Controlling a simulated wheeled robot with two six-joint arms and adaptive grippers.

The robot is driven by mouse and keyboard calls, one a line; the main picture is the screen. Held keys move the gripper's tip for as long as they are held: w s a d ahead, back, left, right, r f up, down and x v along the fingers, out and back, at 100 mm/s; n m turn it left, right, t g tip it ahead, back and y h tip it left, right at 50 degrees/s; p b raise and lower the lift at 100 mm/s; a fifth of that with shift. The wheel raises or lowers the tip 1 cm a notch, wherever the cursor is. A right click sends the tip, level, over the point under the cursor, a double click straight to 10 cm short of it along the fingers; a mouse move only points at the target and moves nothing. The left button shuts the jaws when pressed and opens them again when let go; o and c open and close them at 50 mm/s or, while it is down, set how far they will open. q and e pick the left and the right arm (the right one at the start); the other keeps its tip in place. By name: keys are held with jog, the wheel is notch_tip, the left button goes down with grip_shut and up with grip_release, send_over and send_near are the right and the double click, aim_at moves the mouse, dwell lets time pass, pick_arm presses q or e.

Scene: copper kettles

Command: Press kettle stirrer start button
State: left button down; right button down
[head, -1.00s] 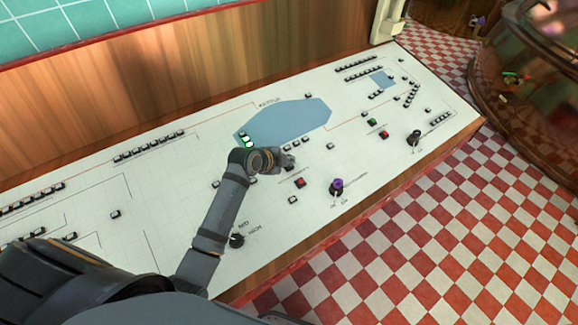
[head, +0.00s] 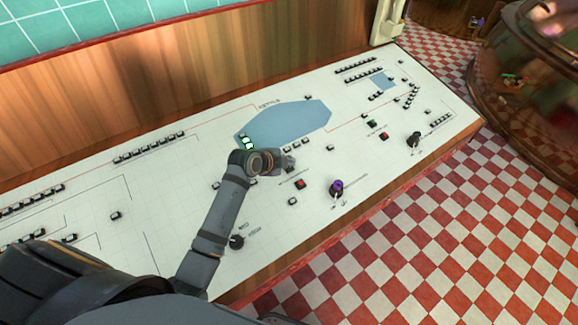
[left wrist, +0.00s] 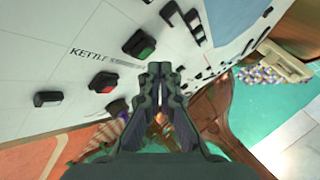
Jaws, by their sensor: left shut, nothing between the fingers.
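The sloping white control panel (head: 180,190) carries a red button (head: 299,184) below the gripper. In the left wrist view a green button (left wrist: 140,44) and the red button (left wrist: 103,82) sit in dark housings beside lettering that begins "KETTLE". In the head view my gripper seems to hide the green one. My left gripper (head: 288,164) is shut and empty over the panel. Its fingertips (left wrist: 160,70) appear just beside the two buttons in the wrist view; I cannot tell whether they touch anything. My right gripper is not in view.
A purple-topped knob (head: 337,187) and a black knob (head: 237,241) stand near the panel's front edge. Another green button (head: 371,123) and red button (head: 384,136) lie farther right, near a black knob (head: 414,139). A large copper vessel (head: 525,75) stands beyond the checkered floor.

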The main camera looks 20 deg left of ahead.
pick_arm(q)
jog(key=shift+f, duration=0.1)
jog(key=shift+f, duration=0.3)
jog(key=shift+a+f+b, duration=0.15)
jog(key=shift+f+b, duration=0.15)
jog(key=shift+f, duration=0.05)
dwell(0.6)
jog(key=shift+r, duration=0.1)
jog(key=shift+r+p, duration=0.7)
jog(key=shift+p, duration=0.2)
jog(key=shift+r+p, duration=0.3)
jog(key=r+p, duration=0.2)
jog(key=p, duration=0.1)
jog(key=d+r+p, duration=0.1)
jog(key=r, duration=0.1)
jog(key=shift+s+r, duration=0.1)
jog(key=shift+s, duration=0.25)
